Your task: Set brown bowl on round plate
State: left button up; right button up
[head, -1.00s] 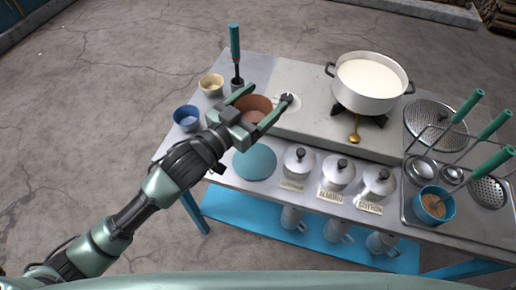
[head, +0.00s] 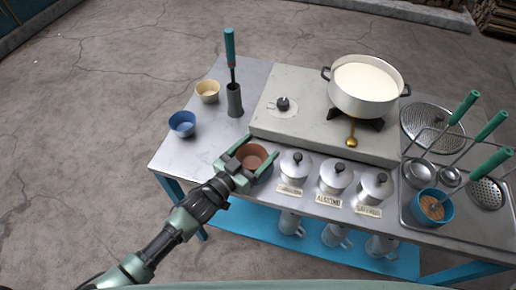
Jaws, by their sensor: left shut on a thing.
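The brown bowl (head: 254,156) is upright between the fingers of my left gripper (head: 262,146), at the front left of the metal table. The left gripper is shut on the bowl, with one finger on each side of it. The round teal plate is almost wholly hidden under the bowl and gripper. I cannot tell whether the bowl touches the plate. My right gripper is not in view.
A blue bowl (head: 182,123), a yellow bowl (head: 208,91) and a dark holder (head: 235,100) with a green-handled tool stand behind left. Lidded canisters (head: 296,164) stand close to the right. A milk pot (head: 366,88) sits on the stove (head: 300,119).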

pick_arm(q)
jog(key=shift+f, duration=0.15)
jog(key=o, duration=1.2)
jog(key=shift+r, duration=0.2)
jog(key=shift+s+a+f, duration=0.1)
jog(key=shift+s+a, duration=0.15)
jog(key=b+v, duration=0.1)
jog(key=v, duration=1)
jog(key=shift+s+a, duration=0.1)
jog(key=shift+s, duration=0.1)
